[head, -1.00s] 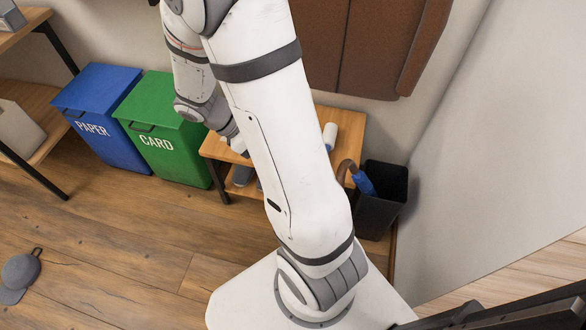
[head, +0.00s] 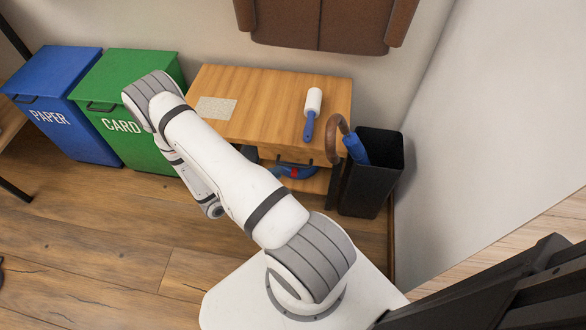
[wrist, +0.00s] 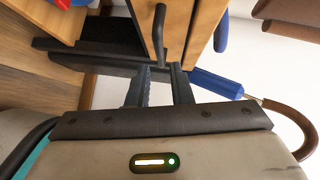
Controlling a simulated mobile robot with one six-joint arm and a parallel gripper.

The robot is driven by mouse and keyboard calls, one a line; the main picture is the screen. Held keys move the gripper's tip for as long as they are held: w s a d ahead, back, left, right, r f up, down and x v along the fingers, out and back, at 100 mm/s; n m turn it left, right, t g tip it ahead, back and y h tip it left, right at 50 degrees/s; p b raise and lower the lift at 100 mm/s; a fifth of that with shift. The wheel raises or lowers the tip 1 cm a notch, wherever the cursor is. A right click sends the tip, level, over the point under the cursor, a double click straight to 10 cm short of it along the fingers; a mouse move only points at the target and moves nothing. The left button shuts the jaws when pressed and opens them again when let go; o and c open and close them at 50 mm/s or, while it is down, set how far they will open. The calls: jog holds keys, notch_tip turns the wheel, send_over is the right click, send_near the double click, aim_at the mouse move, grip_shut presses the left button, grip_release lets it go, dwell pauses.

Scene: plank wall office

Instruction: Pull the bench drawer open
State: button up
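The wooden bench (head: 262,85) stands against the wall in the head view. In the wrist view its drawer front (wrist: 177,28) is a light wood panel with a dark bar handle (wrist: 158,30). My gripper (wrist: 162,82) is open, with a gap between its two dark fingers and nothing seen in it. The handle lies ahead of the fingertips, roughly in line with the gap and apparently apart from them. In the head view my arm hides the gripper and part of the bench front. The drawer looks closed.
A lint roller (head: 312,115) and a grey patterned mat (head: 216,108) lie on the bench. A black bin (head: 368,180) with a blue umbrella (head: 355,148) stands close at its right. A blue and red item (head: 295,172) is underneath. Green (head: 120,100) and blue (head: 65,100) bins stand left.

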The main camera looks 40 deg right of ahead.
aim_at(293, 165)
jog(key=d, duration=0.2)
jog(key=d+b, duration=0.1)
jog(key=d, duration=0.2)
jog(key=d+f, duration=0.1)
jog(key=d, duration=0.1)
jog(key=shift+s+d+b, duration=0.3)
jog(key=shift+s+b, duration=0.05)
jog(key=shift+b, duration=0.05)
jog(key=shift+c, duration=0.5)
grip_shut()
